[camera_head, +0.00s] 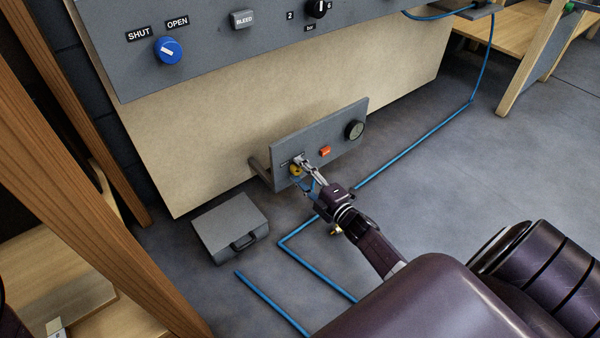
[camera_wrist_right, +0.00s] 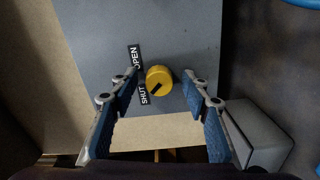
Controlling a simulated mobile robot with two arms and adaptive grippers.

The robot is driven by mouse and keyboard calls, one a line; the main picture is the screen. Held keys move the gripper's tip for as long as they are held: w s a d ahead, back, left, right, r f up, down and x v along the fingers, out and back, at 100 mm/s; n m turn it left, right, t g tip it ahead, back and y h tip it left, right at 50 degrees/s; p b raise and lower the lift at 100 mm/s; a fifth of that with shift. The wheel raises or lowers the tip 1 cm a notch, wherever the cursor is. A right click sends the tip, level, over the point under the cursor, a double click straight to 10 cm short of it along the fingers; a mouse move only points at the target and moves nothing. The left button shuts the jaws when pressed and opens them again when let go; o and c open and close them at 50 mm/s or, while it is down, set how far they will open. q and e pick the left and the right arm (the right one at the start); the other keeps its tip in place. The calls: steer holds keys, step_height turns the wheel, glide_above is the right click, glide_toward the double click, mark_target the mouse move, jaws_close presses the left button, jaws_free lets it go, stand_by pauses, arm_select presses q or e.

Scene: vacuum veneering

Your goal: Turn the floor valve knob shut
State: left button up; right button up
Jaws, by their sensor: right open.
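The yellow floor valve knob (camera_head: 295,170) sits on a low grey panel (camera_head: 340,140) near the floor. In the right wrist view the knob (camera_wrist_right: 160,76) carries a black pointer mark on its lower side, slanting toward the SHUT label (camera_wrist_right: 143,94); the OPEN label (camera_wrist_right: 135,57) is above that one. My right gripper (camera_head: 304,174) is at the panel, its open fingers on either side of the knob. In the right wrist view a gap shows between each fingertip and the knob. My left gripper is not in view.
The low panel also has an orange-red button (camera_head: 325,151) and a round gauge (camera_head: 354,130). A grey box with a handle (camera_head: 231,228) stands on the floor to the left. Blue hoses (camera_head: 415,145) run along the floor. A wall panel above has a blue knob (camera_head: 168,50).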

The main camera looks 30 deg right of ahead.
steer(key=s, duration=1.2)
steer(key=shift+d, duration=0.45)
